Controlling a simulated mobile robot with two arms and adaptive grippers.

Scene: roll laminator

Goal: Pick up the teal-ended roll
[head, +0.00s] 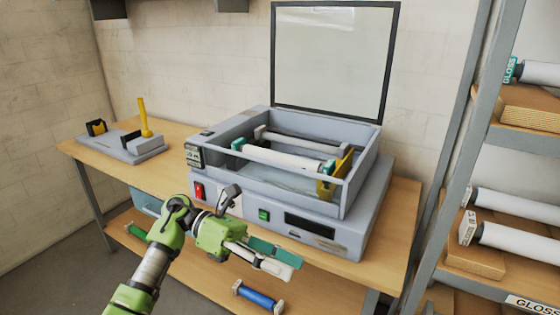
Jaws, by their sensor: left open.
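A white roll with a teal end (538,73) marked GLOSS lies on the upper shelf at the right edge, partly cut off by the frame. Another white roll (285,158) lies inside the open laminator (330,232), with teal at its left end and teal and yellow parts at its right end. My left gripper (289,263) is open in front of the laminator, over the bench's front edge. It is apart from both rolls, and I see nothing held in it. My right gripper is out of view.
The laminator's clear lid (330,58) stands raised. A grey fixture with a yellow handle (144,118) sits at the bench's left. Lower on the rack are white rolls (515,240). A blue roll (258,296) lies on the shelf under the bench.

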